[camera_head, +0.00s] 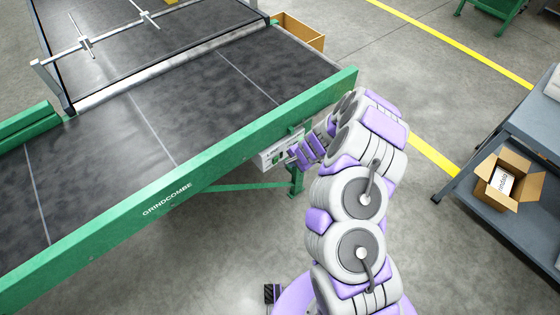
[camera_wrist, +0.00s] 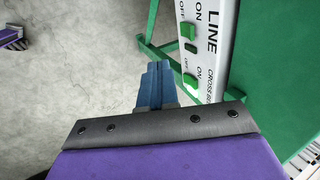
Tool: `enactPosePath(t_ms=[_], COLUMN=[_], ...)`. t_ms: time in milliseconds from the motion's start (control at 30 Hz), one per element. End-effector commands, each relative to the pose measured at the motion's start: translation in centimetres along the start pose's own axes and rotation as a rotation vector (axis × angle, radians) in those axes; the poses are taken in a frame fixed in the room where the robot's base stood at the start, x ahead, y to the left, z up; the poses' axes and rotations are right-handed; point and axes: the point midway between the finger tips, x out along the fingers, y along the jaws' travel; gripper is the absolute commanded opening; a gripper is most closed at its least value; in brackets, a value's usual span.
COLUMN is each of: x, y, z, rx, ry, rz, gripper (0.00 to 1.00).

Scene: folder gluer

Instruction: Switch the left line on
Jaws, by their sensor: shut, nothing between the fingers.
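The white control panel (camera_head: 276,155) hangs under the green side rail of the belt machine in the head view. The wrist view shows the panel (camera_wrist: 218,60) at an angle on the right, with the words LINE and CROSS BELT and ON and OFF marks. A green switch (camera_wrist: 187,31) sits beside LINE, and a second green switch (camera_wrist: 190,81) sits beside CROSS BELT. I cannot tell which way either is set. My gripper (camera_wrist: 157,68) is shut and empty, its blue fingers left of the panel, seemingly apart from it. In the head view my wrist is beside the panel.
The green rail (camera_head: 180,195) and dark belt bed (camera_head: 130,125) fill the left of the head view. A green leg (camera_head: 297,180) stands near the panel. A grey table (camera_head: 480,190) with an open carton (camera_head: 510,180) stands at right. Floor between is clear.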

Motion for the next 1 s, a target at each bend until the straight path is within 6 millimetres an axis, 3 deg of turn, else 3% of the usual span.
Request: enactPosePath(t_ms=[267,433,1000], x=[0.0,1.0,10.5], y=[-0.1,-0.1,0.1], z=[0.0,-0.1,-0.1], rx=[0.0,-0.001,-0.005], ry=[0.001,0.001,0.003], rz=[-0.001,-0.001,0.0], gripper=[0.0,0.0,0.0])
